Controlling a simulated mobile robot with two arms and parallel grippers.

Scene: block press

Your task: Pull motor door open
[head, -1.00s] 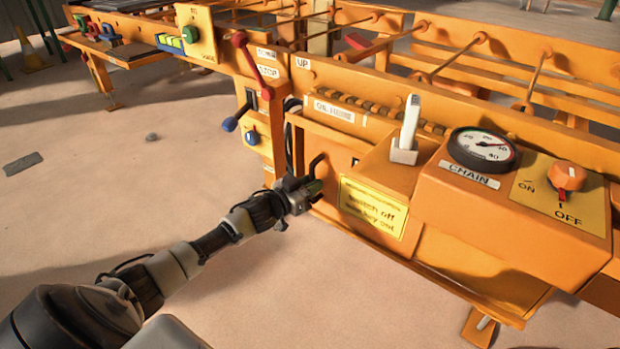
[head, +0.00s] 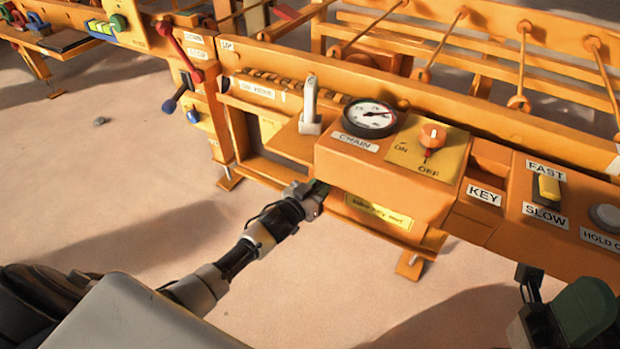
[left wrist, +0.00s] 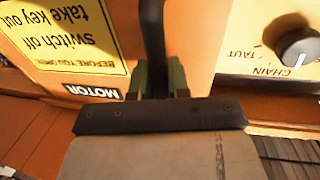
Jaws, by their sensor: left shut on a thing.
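In the left wrist view, the motor door is the orange panel with the MOTOR label (left wrist: 92,91) and a yellow warning label (left wrist: 70,35), both upside down. A black bar handle (left wrist: 153,45) stands at its edge. My left gripper (left wrist: 160,82) is shut on this handle, with green pads at both sides of it. In the head view, my left gripper (head: 318,192) is low at the machine's front, under the overhanging box; the handle is hidden there, and I cannot tell how far the door stands open. My right gripper (head: 552,300) is partly in view at lower right, apart from the machine.
The orange control box (head: 350,170) with gauge (head: 370,116) and on/off knob (head: 433,134) overhangs the front. A white lever (head: 310,100) stands left of it. A support foot (head: 410,265) stands below. The floor in front is clear.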

